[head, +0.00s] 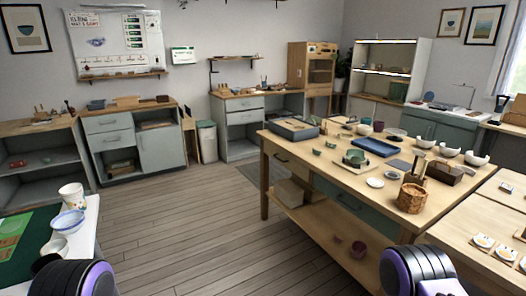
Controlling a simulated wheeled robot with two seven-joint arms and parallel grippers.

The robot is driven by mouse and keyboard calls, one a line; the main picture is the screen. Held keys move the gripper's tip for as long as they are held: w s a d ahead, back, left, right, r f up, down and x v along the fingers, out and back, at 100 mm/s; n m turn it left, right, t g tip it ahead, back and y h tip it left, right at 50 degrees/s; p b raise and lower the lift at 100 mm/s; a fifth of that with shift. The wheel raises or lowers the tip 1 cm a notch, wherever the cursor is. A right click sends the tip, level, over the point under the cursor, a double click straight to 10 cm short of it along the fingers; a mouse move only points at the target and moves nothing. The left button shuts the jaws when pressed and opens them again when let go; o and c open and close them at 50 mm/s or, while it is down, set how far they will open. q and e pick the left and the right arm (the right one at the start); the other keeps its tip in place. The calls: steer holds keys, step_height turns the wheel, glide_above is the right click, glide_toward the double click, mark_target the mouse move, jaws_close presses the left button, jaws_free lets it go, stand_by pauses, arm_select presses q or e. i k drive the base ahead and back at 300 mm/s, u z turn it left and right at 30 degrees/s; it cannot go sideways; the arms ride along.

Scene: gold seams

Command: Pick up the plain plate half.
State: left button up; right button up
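I cannot pick out a plain plate half for certain; the pieces are small at this distance. Several small pieces lie on the middle wooden table (300,150), among them a small white round dish (375,182) and green pieces (355,157). White broken-edged bowls (448,150) stand along its far right side. Pale pieces with yellow marks (506,253) lie on the near right table (460,250). Black and purple links of my two arms show at the bottom left and bottom right. Neither gripper's fingers show.
A blue tray (376,147), a grey box (294,128) and a woven basket (411,198) are on the middle table. A white cup (72,195) and bowl (68,221) stand on the left table. Open wooden floor (190,225) lies between the left and middle tables.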

mark_target(318, 119)
steer(key=i, duration=2.45)
steer(key=u, duration=0.6)
steer(key=i, duration=4.5)
steer(key=z, duration=2.35)
steer(key=i, duration=2.2)
steer(key=z, duration=0.9)
